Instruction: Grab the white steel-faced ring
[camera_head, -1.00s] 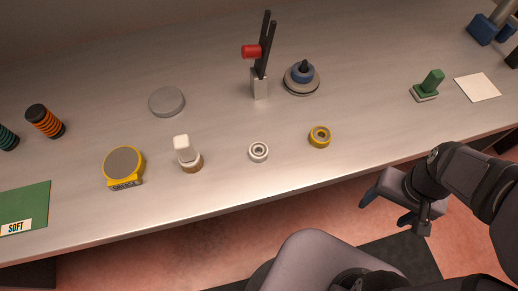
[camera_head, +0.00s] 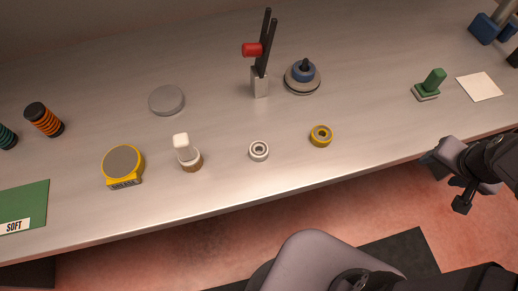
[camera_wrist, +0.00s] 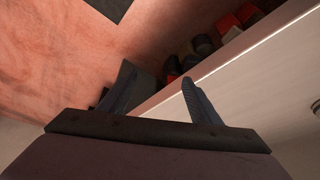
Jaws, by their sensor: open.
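The white steel-faced ring (camera_head: 258,151) lies flat near the front edge of the workbench, in the middle of the head view. My gripper (camera_head: 448,178) is open and empty at the right, by the bench's front edge. It is well apart from the ring. In the wrist view, the two fingers of my gripper (camera_wrist: 160,95) stand spread with nothing between them. A round grey thing (camera_wrist: 317,110) is cut off at the right edge of the wrist view; I cannot tell what it is.
A yellow ring (camera_head: 320,136) lies right of the white one. Behind are a metal stand with black rods (camera_head: 260,85) and a blue-topped round piece (camera_head: 302,78). The bench (camera_head: 225,190) is bare in front.

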